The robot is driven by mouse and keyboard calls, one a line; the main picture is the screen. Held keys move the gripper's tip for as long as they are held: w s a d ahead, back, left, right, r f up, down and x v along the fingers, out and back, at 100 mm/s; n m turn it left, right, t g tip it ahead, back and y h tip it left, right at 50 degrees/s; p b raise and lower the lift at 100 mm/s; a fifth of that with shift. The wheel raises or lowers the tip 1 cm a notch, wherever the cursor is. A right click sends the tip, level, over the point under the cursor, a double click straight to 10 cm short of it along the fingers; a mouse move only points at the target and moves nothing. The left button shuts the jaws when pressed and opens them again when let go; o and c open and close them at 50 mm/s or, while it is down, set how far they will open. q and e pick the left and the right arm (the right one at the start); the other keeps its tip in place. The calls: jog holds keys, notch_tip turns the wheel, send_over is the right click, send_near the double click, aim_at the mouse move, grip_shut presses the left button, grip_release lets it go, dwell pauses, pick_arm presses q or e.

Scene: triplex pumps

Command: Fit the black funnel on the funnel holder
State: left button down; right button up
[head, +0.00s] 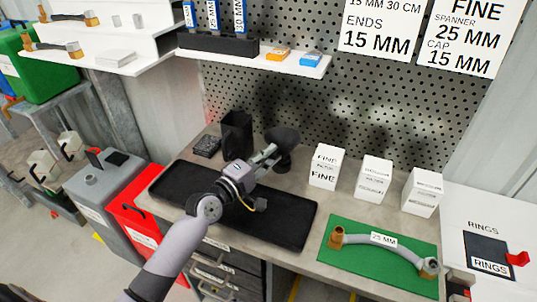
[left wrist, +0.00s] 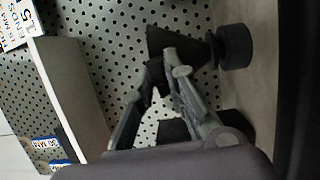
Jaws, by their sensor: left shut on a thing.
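The black funnel (head: 284,137) is upright, wide end up, above the back edge of the dark tray. My left gripper (head: 268,154) is shut on its near left side. In the left wrist view the gripper's fingers (left wrist: 163,65) close on the funnel (left wrist: 170,40), which lies sideways in that picture. The funnel holder (head: 281,165), a dark round base, stands on the bench right below the funnel. It also shows in the left wrist view (left wrist: 236,46), at the funnel's narrow end. I cannot tell whether the funnel is fully seated. My right gripper is not in view.
A black open container (head: 237,133) stands left of the funnel. White boxes (head: 327,165) stand to the right. A green mat (head: 350,258) bears a hose. The black tray (head: 285,222) has free room. A shelf (head: 310,68) hangs above on the perforated wall.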

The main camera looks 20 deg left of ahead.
pick_arm(q)
jog(key=shift+f+b, duration=0.4)
jog(key=shift+f, duration=0.2)
jog(key=c, duration=1.5)
grip_release()
jog(key=shift+r, duration=0.1)
jog(key=shift+c, duration=0.2)
jog(key=v, duration=1.2)
